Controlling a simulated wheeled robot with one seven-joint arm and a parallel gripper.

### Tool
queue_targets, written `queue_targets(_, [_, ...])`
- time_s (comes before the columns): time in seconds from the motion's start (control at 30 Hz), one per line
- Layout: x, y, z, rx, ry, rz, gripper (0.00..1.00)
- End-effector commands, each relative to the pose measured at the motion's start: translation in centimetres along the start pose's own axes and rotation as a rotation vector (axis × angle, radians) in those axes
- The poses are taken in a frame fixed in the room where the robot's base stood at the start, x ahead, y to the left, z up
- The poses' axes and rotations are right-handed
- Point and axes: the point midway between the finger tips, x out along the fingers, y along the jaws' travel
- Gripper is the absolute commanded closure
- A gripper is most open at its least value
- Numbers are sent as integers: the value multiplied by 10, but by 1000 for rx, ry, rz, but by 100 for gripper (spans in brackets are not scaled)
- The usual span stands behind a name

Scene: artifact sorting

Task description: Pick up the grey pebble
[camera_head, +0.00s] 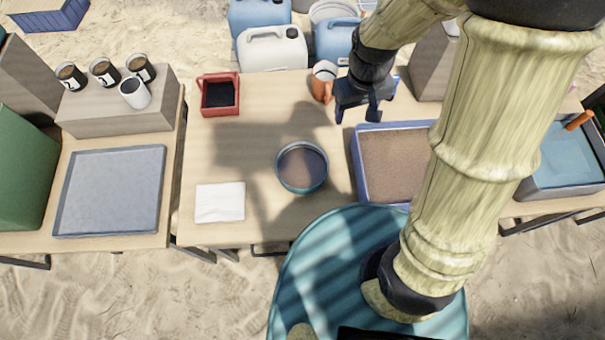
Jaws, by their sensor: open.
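I cannot make out a grey pebble anywhere in the head view; it may be hidden or too small to tell. My gripper (357,112) points down above the back of the middle table, its two dark fingers apart with nothing visible between them. Just left of it stands an orange-brown object with a pale top (323,82), partly behind the gripper. A blue-rimmed tray of brown sand (357,172) lies in front and to the right of the gripper, partly hidden by my arm. A round teal-rimmed pan (302,190) with a brownish inside sits left of the tray.
A red box (204,108) and a white cloth (220,202) lie on the middle table (255,220). A grey tray (110,190) and several cups on a block (120,122) are at left. A blue bin (560,180) stands at right. White and blue jugs (273,50) stand behind.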

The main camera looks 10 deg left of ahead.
Motion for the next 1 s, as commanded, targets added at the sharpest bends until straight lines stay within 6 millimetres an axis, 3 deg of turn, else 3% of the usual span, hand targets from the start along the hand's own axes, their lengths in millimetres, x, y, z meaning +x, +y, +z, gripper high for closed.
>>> queue_targets(0.03, [25,-19,-11,-78,-30,-2,40])
queue_targets(0.2, [74,-77,-35,-308,-120,1,40])
queue_targets(0.4, [107,-122,-45,-475,-181,13,40])
queue_targets(0.83, [111,-128,-45,-496,-190,14,40])
queue_targets(1.0, [130,-126,-41,-494,-194,13,40])
